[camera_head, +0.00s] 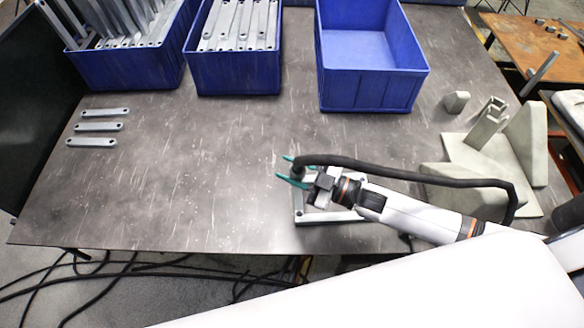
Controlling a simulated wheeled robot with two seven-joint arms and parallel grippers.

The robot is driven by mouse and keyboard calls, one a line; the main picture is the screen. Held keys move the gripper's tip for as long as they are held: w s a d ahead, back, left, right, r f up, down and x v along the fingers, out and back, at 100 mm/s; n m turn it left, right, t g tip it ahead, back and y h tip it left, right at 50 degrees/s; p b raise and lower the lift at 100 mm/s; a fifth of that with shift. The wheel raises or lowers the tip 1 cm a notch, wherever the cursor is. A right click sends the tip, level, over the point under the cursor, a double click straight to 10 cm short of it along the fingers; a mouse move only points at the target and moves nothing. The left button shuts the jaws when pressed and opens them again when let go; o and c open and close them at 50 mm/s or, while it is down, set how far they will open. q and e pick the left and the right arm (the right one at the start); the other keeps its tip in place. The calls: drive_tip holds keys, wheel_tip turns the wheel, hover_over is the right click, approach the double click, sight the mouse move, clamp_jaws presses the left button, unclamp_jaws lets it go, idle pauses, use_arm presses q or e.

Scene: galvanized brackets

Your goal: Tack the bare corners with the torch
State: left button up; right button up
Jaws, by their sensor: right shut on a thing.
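My right gripper (292,171) has teal fingertips and is shut on the torch (298,170), a small dark tool whose black hose (420,174) loops back to the right. The torch is over a grey galvanized bracket frame (298,206) near the table's front edge. My gripper and forearm cover much of the frame, so its corners are partly hidden. I cannot tell whether the torch tip touches it or which corners are bare. My left gripper is not in view.
Three loose strips (99,126) lie at the table's left. Two blue bins (236,80) at the back hold strips; a third blue bin (368,95) is empty. A beige fixture (530,145) stands at right. The left-centre of the dark table (190,170) is clear.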

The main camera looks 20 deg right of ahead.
drive_tip(key=shift+f+b, duration=0.35)
drive_tip(key=shift+f, duration=0.05)
idle(0.4)
drive_tip(key=shift+f, duration=0.15)
idle(1.8)
wheel_tip(320, 180, up, 6)
drive_tip(key=p, duration=0.5)
drive_tip(key=shift+r+p, duration=0.2)
drive_tip(key=shift+p, duration=0.1)
drive_tip(key=shift+f, duration=0.1)
idle(0.6)
